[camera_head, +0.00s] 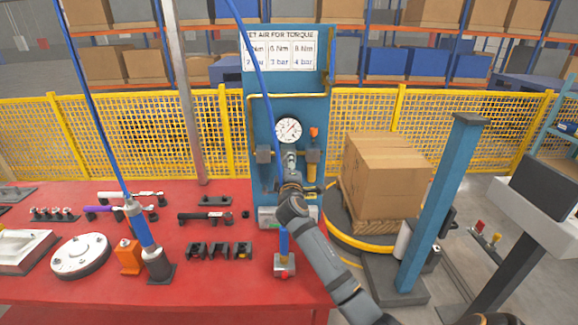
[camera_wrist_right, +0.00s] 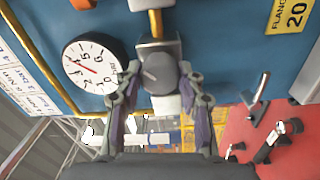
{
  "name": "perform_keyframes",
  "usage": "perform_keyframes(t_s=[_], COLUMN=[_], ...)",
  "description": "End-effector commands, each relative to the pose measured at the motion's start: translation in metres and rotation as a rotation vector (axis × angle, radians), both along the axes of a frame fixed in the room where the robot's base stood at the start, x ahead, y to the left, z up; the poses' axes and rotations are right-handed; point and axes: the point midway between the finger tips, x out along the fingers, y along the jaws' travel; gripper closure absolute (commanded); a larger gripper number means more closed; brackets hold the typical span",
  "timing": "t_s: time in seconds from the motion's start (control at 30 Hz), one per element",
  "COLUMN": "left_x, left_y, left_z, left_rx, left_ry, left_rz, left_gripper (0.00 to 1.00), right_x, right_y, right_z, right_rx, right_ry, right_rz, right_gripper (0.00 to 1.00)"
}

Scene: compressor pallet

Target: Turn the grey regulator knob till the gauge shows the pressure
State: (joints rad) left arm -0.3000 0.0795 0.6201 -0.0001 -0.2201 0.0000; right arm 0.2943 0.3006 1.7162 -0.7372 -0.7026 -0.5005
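The grey regulator knob (camera_wrist_right: 160,72) is on the blue panel (camera_head: 262,135), below the gauge in the head view. The round white gauge (camera_wrist_right: 92,68) also shows in the head view (camera_head: 288,130). Its thin red needle is small, and I cannot read an exact pressure. My right gripper (camera_wrist_right: 162,76) has one finger on each side of the knob, its tips very close to the knob's sides. I cannot tell whether both fingers press on it. In the head view my right gripper (camera_head: 290,175) reaches up to the regulator and partly hides it. My left gripper is out of view.
A torque and pressure sign (camera_head: 276,50) tops the panel, partly crossed by a blue hose. The red table (camera_head: 100,285) holds tools, fixtures and a blue-handled driver (camera_head: 142,235). Cardboard boxes (camera_head: 385,180) and a blue post (camera_head: 440,205) stand to the right.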

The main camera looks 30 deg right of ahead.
Motion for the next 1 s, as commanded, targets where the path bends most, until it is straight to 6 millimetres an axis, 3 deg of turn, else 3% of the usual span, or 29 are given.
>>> perform_keyframes(t_s=[0.03, 0.17, 0.53, 1.0], left_x=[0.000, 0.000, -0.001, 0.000], left_y=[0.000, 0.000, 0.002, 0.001], left_z=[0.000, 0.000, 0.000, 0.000], left_rx=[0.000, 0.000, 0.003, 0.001], left_ry=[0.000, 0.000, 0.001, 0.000], left_rz=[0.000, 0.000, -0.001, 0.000], left_gripper=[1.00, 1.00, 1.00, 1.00], right_x=[0.000, 0.000, -0.005, -0.090], right_y=[0.000, 0.000, 0.004, 0.056], right_z=[-0.002, -0.001, -0.002, -0.006], right_rx=[0.001, 0.000, 0.000, 0.003], right_ry=[0.003, 0.002, 0.001, 0.004], right_rz=[-0.001, -0.001, 0.001, 0.001], right_gripper=[0.55, 0.38, 0.38, 0.38])
